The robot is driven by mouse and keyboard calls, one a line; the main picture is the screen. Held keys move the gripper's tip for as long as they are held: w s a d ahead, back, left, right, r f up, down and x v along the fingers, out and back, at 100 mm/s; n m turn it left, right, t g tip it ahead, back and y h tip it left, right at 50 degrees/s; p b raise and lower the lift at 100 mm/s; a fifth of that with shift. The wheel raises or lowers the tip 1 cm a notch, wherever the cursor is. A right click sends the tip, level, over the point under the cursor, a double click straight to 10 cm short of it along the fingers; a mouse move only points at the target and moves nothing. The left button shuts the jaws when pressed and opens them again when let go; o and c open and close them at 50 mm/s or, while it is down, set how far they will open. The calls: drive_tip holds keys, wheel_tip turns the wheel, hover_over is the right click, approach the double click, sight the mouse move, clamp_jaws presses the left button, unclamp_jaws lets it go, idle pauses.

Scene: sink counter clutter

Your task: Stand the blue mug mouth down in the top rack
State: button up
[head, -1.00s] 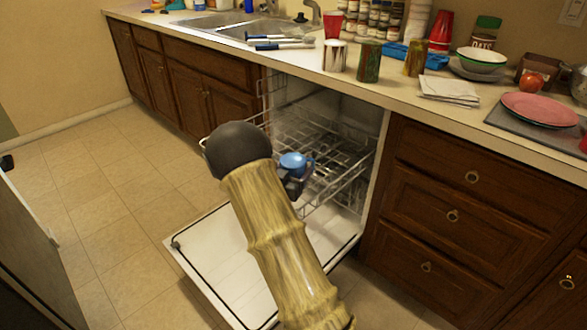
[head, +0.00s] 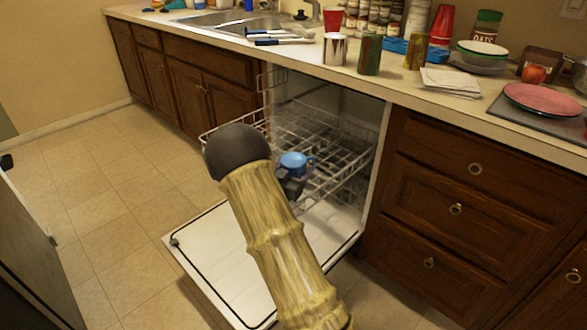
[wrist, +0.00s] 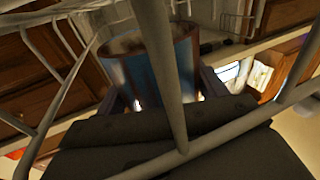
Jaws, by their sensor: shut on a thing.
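The blue mug (head: 295,161) is held in my gripper (head: 292,184), which is shut on it, at the front part of the pulled-out top rack (head: 345,178). In the head view its closed-looking end faces up and its handle points right. In the wrist view the mug (wrist: 152,72) stands between the fingers, with rack wires (wrist: 165,60) close in front of the camera. My arm hides part of the rack, and I cannot tell whether the mug's rim touches the wires.
The open dishwasher door (head: 225,265) lies below the rack. The rack's rear and right parts look empty. The counter (head: 440,82) above carries cups, a folded napkin (head: 450,82), bowls and a pink plate (head: 543,99). Drawers (head: 465,210) stand close on the right.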

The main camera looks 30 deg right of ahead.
drive_tip(key=shift+s+a+f, duration=0.1)
drive_tip(key=shift+s+f, duration=0.1)
drive_tip(key=shift+f, duration=1.05)
drive_tip(key=o, duration=1.3)
drive_tip(key=shift+a+y, duration=0.15)
drive_tip(key=shift+y, duration=0.15)
drive_tip(key=shift+s, duration=0.15)
drive_tip(key=shift+s+a+f, duration=0.15)
drive_tip(key=shift+s+a, duration=0.15)
drive_tip(key=shift+a, duration=0.1)
drive_tip(key=p+v, duration=0.1)
drive_tip(key=v, duration=0.4)
drive_tip(key=r+p+v, duration=0.1)
drive_tip(key=v, duration=0.4)
drive_tip(key=r+p+v, duration=0.1)
drive_tip(key=v, duration=0.4)
drive_tip(key=shift+a, duration=0.45)
drive_tip(key=shift+w, duration=0.1)
